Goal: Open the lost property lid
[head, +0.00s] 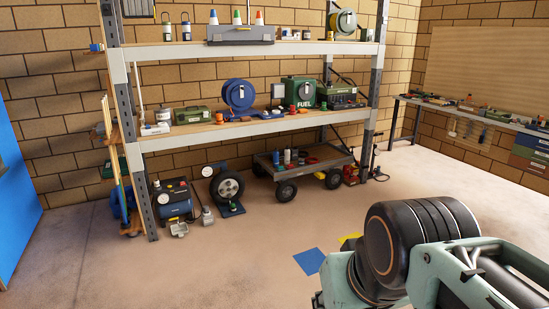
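I cannot pick out a lost property box or its lid for certain in the head view, and I can read no such label. My arm fills the lower right corner, with black and pale green links. My gripper at its end is not in view, so its state and anything in it are hidden.
A metal shelf rack (255,131) stands against the brick wall, loaded with a blue reel (238,95), a green fuel can (298,91) and other gear. A wheeled cart (302,160), a loose wheel (228,187) and a compressor (173,200) are below. A workbench (470,113) stands right. A blue panel (15,200) stands left. The floor between is mostly clear.

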